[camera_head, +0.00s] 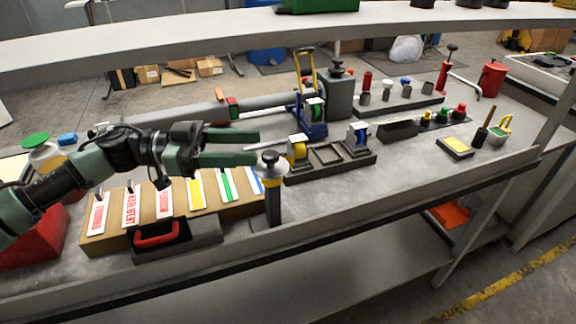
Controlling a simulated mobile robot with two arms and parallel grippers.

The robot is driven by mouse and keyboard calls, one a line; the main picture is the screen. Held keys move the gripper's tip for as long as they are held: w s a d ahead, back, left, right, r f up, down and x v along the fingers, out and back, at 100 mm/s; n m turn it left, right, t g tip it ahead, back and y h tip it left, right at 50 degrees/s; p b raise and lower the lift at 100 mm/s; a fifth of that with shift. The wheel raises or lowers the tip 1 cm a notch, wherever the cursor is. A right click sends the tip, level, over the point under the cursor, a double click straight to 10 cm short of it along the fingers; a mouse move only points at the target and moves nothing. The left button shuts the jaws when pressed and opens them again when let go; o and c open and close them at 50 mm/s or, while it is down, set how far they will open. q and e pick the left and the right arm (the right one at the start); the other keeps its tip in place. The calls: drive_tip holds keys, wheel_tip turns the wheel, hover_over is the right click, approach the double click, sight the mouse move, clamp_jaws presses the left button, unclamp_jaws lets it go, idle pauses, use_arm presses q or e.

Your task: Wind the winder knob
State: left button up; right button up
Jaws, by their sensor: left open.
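A round metal knob (270,160) sits on top of an upright dark post with a yellow collar, near the front edge of the bench. A second knob (337,68) tops a grey block farther back. No label shows which one is the winder knob. My left gripper (257,146) is open and empty, with its two green fingers pointing right. In the picture its fingertips are just up and left of the front knob, one finger reaching close to the knob's edge. I cannot tell whether they touch. My right gripper is out of view.
A cardboard-coloured rack (92,243) with several tags and a tray with a red handle (157,236) lie below my left arm. A dark spool tray (355,162) is right of the front post. A shelf (180,50) spans the top.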

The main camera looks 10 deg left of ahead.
sight(287, 166)
use_arm(q)
drive_tip(key=shift+w+d+f, duration=0.2)
drive_tip(key=shift+d+f, duration=0.55)
drive_tip(key=shift+f, duration=0.05)
drive_tip(key=x, duration=0.5)
drive_tip(key=shift+w+p, duration=0.1)
drive_tip(key=shift+p, duration=0.3)
drive_tip(key=shift+w+d+f, duration=0.1)
drive_tip(key=shift+w+d, duration=0.05)
drive_tip(key=shift+d, duration=0.45)
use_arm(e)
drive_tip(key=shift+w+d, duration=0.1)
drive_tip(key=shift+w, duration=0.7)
